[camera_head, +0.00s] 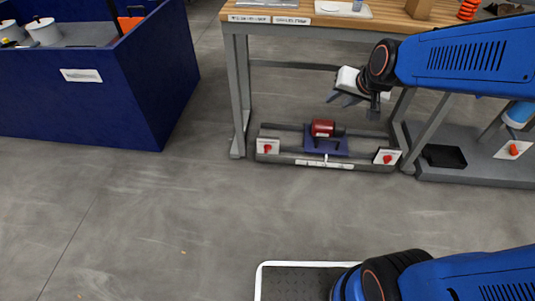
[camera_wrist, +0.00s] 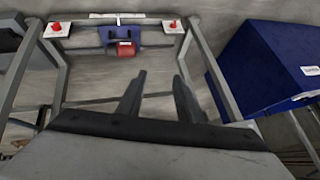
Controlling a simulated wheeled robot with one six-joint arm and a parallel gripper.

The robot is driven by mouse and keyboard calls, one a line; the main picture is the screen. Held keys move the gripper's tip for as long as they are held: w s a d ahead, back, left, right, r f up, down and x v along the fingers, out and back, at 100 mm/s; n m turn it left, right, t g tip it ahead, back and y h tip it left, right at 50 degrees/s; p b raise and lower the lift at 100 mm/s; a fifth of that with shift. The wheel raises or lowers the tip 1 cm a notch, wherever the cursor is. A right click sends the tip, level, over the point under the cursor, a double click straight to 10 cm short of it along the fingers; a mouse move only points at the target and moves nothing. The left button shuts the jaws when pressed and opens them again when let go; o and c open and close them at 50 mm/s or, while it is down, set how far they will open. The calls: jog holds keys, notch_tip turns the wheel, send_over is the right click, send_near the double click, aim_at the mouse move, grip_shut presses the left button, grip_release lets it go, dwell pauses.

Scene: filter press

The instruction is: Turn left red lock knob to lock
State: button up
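The left red lock knob (camera_head: 267,148) sits on a white plate at the left end of the low frame under the workbench. In the wrist view, which looks from the opposite side, it appears to be the right-hand red knob (camera_wrist: 173,25). A matching red knob (camera_head: 388,158) is on a white plate at the right end; it shows at the left in the wrist view (camera_wrist: 55,27). My gripper (camera_head: 343,98) is up and right of the left knob, well apart from it. Its two fingers (camera_wrist: 159,75) are spread with nothing between them. The knobs' exact angles are too small to tell.
A red cylinder (camera_head: 323,127) on a blue bracket (camera_head: 326,145) stands between the knobs. The wooden bench top (camera_head: 300,17) and its grey legs (camera_head: 238,95) surround the space. A blue bin (camera_head: 120,95) stands left. The floor in front is clear.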

jog(key=w+a+f+m+t, duration=0.2)
jog(key=w+a+f, duration=0.6)
jog(key=w, duration=0.3)
jog(key=w+a+f+m+t, duration=0.1)
jog(key=w+a+f+m, duration=0.1)
jog(key=w+a+f, duration=0.65)
jog(key=w+a+f+m+t+h, duration=0.1)
jog(key=w+a+f, duration=0.2)
jog(key=f, duration=0.6)
jog(key=w+a+f+m+t+h, duration=0.15)
jog(key=w+f, duration=0.25)
jog(key=f, duration=0.4)
jog(key=t+h, duration=0.1)
jog(key=t, duration=0.5)
send_near(268, 151)
jog(key=shift+g, duration=0.25)
jog(key=w, duration=0.8)
jog(key=shift+w+d+r, duration=0.25)
jog(key=shift+w+r, duration=0.05)
jog(key=shift+w, duration=0.1)
jog(key=shift+c, duration=0.6)
grip_shut()
